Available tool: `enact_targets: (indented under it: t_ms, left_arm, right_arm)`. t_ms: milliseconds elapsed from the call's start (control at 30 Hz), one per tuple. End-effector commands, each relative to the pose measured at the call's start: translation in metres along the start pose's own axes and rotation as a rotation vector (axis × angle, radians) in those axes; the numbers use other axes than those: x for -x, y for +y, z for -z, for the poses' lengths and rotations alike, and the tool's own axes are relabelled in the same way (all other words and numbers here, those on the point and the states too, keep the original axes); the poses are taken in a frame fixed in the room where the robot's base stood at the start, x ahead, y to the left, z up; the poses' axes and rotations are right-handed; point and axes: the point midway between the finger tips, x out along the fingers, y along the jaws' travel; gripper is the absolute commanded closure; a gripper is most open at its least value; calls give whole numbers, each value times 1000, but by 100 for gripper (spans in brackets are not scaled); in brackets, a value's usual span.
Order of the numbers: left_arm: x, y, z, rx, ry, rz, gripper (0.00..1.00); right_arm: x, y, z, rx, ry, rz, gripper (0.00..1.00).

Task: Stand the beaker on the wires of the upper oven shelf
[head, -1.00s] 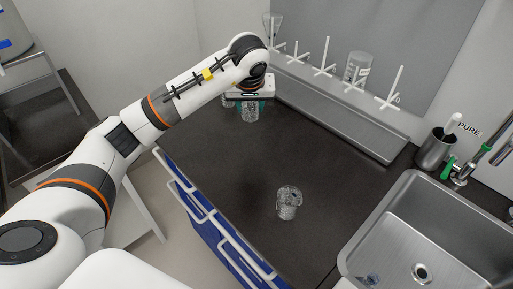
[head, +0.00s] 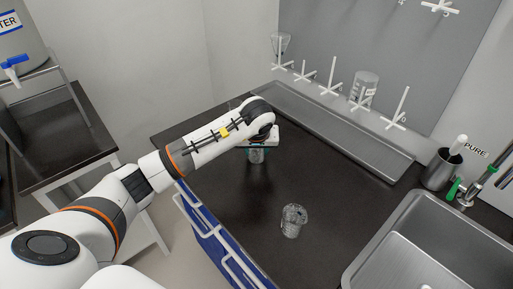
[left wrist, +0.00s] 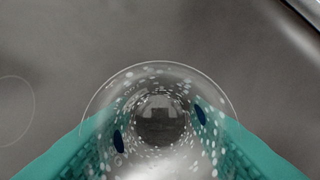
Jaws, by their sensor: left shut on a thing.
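My left gripper (head: 258,147) is shut on a clear glass beaker (head: 256,156) over the dark bench. In the left wrist view the beaker (left wrist: 160,118) sits between the two teal fingers, and I look down into its round mouth. Whether its base touches the bench cannot be told. A second clear glass beaker (head: 292,220) stands upright on the bench, nearer me and to the right, apart from the gripper. My right gripper is not in view. No oven or wire shelf shows in these views.
A grey drip tray (head: 330,122) with a pegged drying rack (head: 332,80) runs along the back. Blue drawers (head: 215,235) front the bench.

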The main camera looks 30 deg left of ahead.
Motion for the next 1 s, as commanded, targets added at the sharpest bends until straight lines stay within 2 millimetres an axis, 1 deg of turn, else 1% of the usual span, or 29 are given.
enact_targets:
  t_ms: [100,133,200,267,533,600,667,767,1000]
  left_arm:
    - [-4,0,2,-1,-1,-1,79]
    - [-4,0,2,-1,0,0,55]
    - [-3,0,1,0,0,0,44]
    - [-3,0,1,0,0,0,35]
    - [-2,0,1,0,1,0,35]
    - [2,0,0,0,1,1,35]
    - [6,0,-1,0,-2,1,35]
    - [22,0,-2,0,-4,1,35]
    - [75,0,-2,-1,-6,3,35]
  right_arm:
    - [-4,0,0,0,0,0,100]
    - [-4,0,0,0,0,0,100]
    - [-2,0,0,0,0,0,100]
    - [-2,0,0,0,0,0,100]
    - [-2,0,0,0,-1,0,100]
    - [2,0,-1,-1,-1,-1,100]
    - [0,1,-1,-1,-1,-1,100]
    - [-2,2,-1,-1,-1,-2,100]
    - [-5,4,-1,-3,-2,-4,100]
